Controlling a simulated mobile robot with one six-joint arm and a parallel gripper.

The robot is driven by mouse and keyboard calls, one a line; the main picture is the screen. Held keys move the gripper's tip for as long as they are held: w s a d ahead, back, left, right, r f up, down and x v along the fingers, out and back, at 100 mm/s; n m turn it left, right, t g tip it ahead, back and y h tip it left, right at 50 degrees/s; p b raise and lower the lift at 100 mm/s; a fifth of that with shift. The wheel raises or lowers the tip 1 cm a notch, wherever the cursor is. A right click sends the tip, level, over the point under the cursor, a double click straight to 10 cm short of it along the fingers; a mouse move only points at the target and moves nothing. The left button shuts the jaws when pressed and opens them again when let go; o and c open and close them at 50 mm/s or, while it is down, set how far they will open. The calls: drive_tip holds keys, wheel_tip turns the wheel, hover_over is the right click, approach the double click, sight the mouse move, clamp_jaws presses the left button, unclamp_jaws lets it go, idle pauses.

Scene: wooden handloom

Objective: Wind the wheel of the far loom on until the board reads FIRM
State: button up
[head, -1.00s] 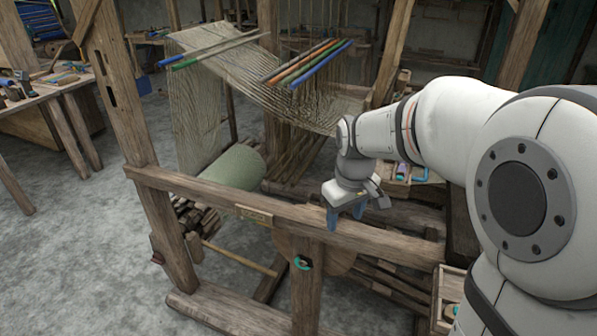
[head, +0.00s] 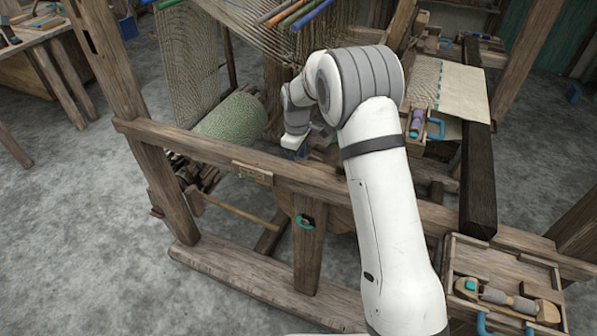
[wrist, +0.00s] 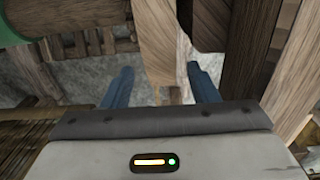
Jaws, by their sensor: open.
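A round brown wooden disc (head: 338,218), which may be the wheel, shows partly behind the loom's front beam and post; my arm hides some of it. A small plate (head: 252,173) is fixed to the front beam; its lettering is too small to read, and no reading of FIRM can be made out. My gripper (head: 293,145) is beyond the front beam, right of the green cloth roll (head: 232,117). In the wrist view my gripper (wrist: 162,86) is open, with blue fingers apart and a wooden bar (wrist: 158,45) showing beyond and between them. It holds nothing visible.
The front beam (head: 205,148) crosses between my base and the gripper. A teal ring-shaped piece (head: 305,222) is on the front post. A tool tray (head: 453,262) is at right. Open grey floor (head: 75,240) lies at left.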

wheel_tip(320, 180, down, 6)
drive_tip(key=shift+r, duration=0.1)
drive_tip(key=shift+c, duration=0.3)
drive_tip(key=shift+s, duration=0.1)
clamp_jaws()
idle(0.3)
